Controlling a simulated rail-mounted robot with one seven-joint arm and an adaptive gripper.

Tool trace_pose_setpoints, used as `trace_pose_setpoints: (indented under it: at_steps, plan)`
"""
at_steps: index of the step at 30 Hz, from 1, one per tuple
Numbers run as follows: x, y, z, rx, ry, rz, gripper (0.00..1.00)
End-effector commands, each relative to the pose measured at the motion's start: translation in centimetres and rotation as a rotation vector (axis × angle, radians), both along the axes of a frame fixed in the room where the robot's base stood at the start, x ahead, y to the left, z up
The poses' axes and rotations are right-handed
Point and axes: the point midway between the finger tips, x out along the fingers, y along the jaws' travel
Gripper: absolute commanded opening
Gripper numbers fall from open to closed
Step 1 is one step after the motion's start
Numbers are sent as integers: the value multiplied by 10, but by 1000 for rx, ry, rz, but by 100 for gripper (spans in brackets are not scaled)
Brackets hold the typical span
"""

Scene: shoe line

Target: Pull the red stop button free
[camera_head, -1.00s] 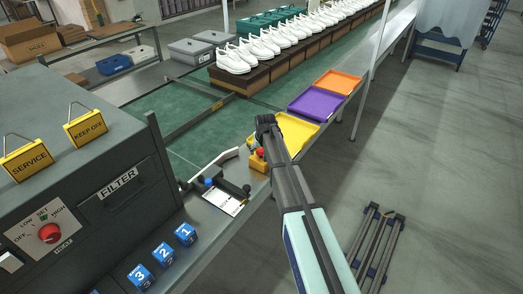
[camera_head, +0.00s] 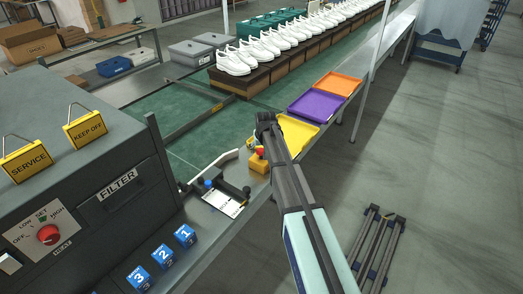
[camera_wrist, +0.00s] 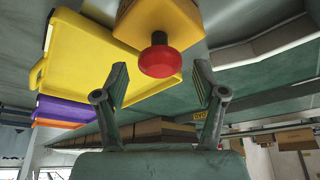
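The red stop button (camera_wrist: 160,58) is a round red knob on a dark stem, on a yellow box (camera_wrist: 150,22). In the wrist view it is upside down, ahead of my gripper (camera_wrist: 160,82) and about level with the gap between the fingertips. The fingers are spread wide and nothing is between them. In the head view the button (camera_head: 260,152) and its yellow box (camera_head: 259,166) sit on the bench edge, just left of my arm. My gripper's fingers are hard to make out there, partly hidden by my own arm.
A yellow tray (camera_head: 306,127), a purple tray (camera_head: 311,106) and an orange tray (camera_head: 339,84) line the bench beyond the box. A white curved handle (camera_head: 222,162) and a clipboard (camera_head: 222,200) are to the left. Another red knob (camera_head: 48,235) is on the heater panel.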

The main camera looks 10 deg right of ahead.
Motion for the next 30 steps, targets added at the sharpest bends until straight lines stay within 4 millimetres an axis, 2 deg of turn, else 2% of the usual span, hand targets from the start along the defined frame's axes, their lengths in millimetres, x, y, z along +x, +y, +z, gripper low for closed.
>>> trace_pose_setpoints:
  at_steps: [9,14,30]
  plan:
    - [-1,0,0,0,2,0,74]
    - [-6,0,11,0,1,0,74]
    - [-41,0,96,0,0,0,74]
